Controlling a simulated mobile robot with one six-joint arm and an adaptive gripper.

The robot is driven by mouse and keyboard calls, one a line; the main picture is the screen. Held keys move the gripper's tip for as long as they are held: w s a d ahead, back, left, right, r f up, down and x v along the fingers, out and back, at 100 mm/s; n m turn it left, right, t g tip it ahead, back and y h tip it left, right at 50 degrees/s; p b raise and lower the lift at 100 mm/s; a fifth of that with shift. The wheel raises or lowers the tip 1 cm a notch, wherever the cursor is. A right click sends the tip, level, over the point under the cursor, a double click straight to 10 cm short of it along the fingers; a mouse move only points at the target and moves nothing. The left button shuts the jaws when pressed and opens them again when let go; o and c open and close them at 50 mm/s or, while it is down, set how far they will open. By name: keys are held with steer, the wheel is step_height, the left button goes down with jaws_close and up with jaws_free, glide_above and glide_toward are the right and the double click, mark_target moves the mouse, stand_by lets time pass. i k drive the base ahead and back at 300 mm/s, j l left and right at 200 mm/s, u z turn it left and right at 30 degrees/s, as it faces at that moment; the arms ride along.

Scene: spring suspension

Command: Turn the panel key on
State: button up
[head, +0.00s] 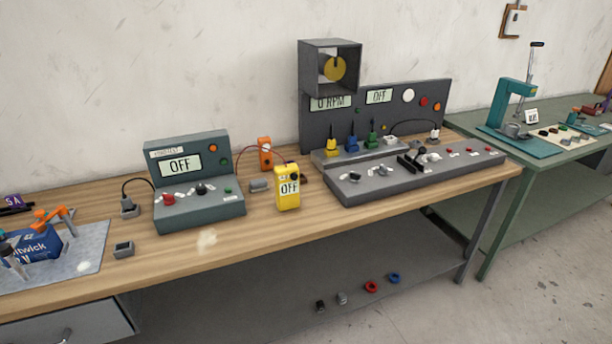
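A large grey control panel (450,101) stands on the right part of the wooden bench, with a sloping front console (350,190). Its displays read "0 RPM" (330,103) and "OFF" (379,96). Darker levers (410,162) and small red buttons sit further right on the console. My gripper is not in view.
A smaller grey-green unit reading "OFF" (180,166) stands left, with a yellow meter (288,187) between it and the console. A grey box (311,70) overhangs the panel's left end. A teal press (515,105) stands on the green table. The bench's front strip is mostly clear.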

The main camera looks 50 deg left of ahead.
mark_target(354, 177)
steer(key=u, duration=1.6)
steer(key=i+j+z, duration=0.1)
steer(key=i+z, duration=0.15)
steer(key=i, duration=2)
